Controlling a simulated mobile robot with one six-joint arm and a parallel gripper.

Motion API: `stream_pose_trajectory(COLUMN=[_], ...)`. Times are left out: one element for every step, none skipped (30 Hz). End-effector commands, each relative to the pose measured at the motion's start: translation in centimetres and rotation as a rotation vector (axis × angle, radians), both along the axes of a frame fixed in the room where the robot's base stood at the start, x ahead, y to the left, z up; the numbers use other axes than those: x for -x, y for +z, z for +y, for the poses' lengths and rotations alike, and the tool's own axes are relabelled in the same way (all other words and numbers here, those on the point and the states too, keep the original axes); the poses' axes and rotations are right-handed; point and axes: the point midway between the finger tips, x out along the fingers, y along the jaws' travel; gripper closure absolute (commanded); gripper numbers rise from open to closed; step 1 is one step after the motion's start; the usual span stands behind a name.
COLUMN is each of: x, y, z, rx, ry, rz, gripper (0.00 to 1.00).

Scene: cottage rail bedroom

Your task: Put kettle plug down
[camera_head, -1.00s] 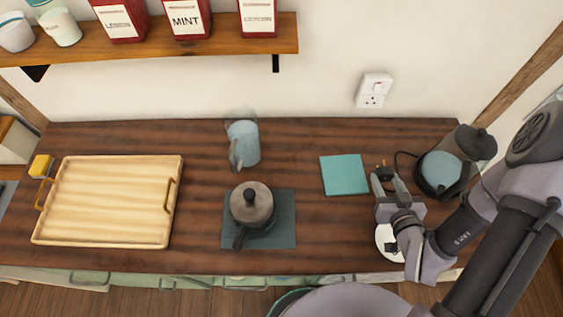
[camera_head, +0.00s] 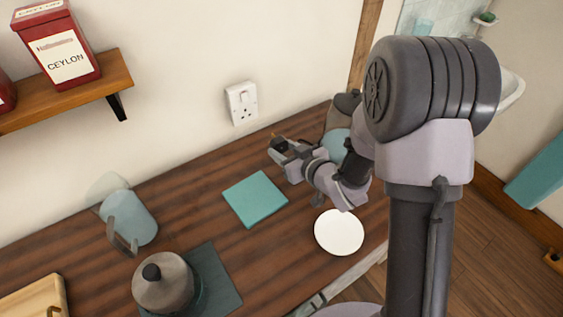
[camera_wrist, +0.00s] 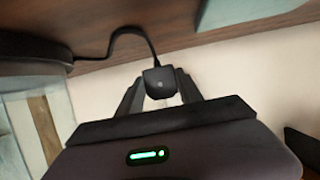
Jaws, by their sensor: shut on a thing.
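The black kettle plug (camera_wrist: 160,82) is between the two fingers of my gripper (camera_wrist: 160,92) in the wrist view, with its black cord running off to the left. In the head view, my gripper (camera_head: 276,143) is shut on the plug (camera_head: 279,145) above the back right of the wooden counter. The electric kettle (camera_head: 337,144), partly hidden behind my arm, stands just right of the gripper. The wall socket (camera_head: 242,103) is on the white wall, left of and above the gripper, and the plug is apart from it.
A teal square mat (camera_head: 255,198) lies on the counter below the gripper. A white plate (camera_head: 339,232) lies near the front edge. A glass jug (camera_head: 130,219), a moka-like pot (camera_head: 163,283) on a dark mat and a wooden tray (camera_head: 25,303) stand left. A shelf (camera_head: 70,98) juts from the wall.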

Motion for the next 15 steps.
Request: stream_pose_trajectory(x=[-0.8,-1.2,-1.6,-1.8,-1.9,-1.9,-1.9,-1.9,-1.9,-1.9,-1.9,-1.9,-1.9,-1.9,-1.9], y=[-0.1,-0.2,-0.2,-0.3,-0.6,-1.2,-1.8,-2.5,-3.4,-3.9,-4.1,-4.0,-3.8,-3.7,-3.7], z=[0.3,0.4,0.5,0.5,0.6,0.6,0.6,0.6,0.5,0.5,0.5,0.5,0.5,0.5,0.5], rx=[0.0,0.0,0.001,0.001,0.001,0.001,0.001,0.0,0.0,0.0,0.001,0.001,0.0,0.001,0.001], ry=[0.002,0.001,0.002,0.0,0.0,0.0,0.0,0.0,-0.001,-0.002,-0.001,-0.001,-0.001,-0.001,-0.001], rz=[-0.002,-0.001,-0.002,0.0,0.002,0.002,0.002,0.002,0.004,0.003,0.002,0.001,0.0,-0.001,-0.001], gripper=[0.97,0.97,0.97,0.97,0.97,0.97,0.97,0.97,0.97,0.97,0.97,0.97,0.97,0.97,0.97])
